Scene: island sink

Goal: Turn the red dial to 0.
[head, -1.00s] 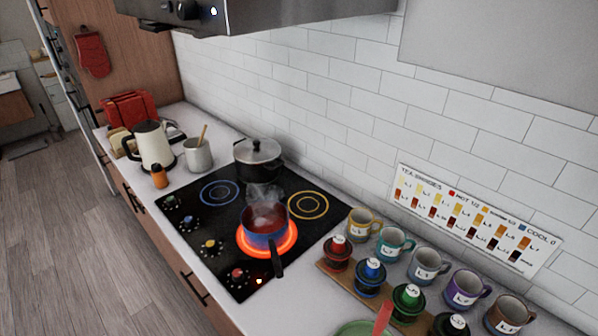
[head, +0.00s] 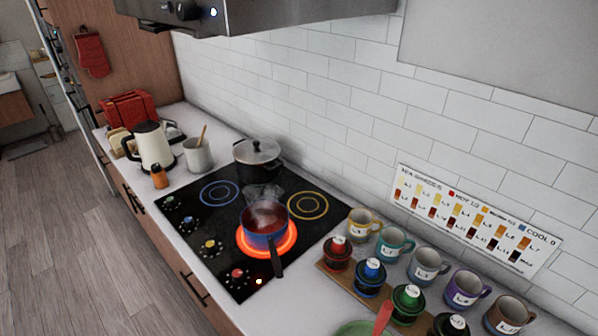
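The red dial (head: 237,273) sits at the near front corner of the black cooktop (head: 190,222). The setting on the dial is too small to read. The burner (head: 245,244) beside it glows orange-red under a blue saucepan (head: 265,222) with dark red liquid and steam. The saucepan's black handle (head: 277,262) points toward the front, to the right of the dial. Neither of my grippers is in view.
A yellow dial (head: 210,246) and other dials line the cooktop's left edge. A lidded pot (head: 257,158) stands at the back. Labelled mugs (head: 428,264), coloured canisters (head: 370,276) and a green plate (head: 358,328) crowd the right counter. A kettle (head: 152,145) stands at left.

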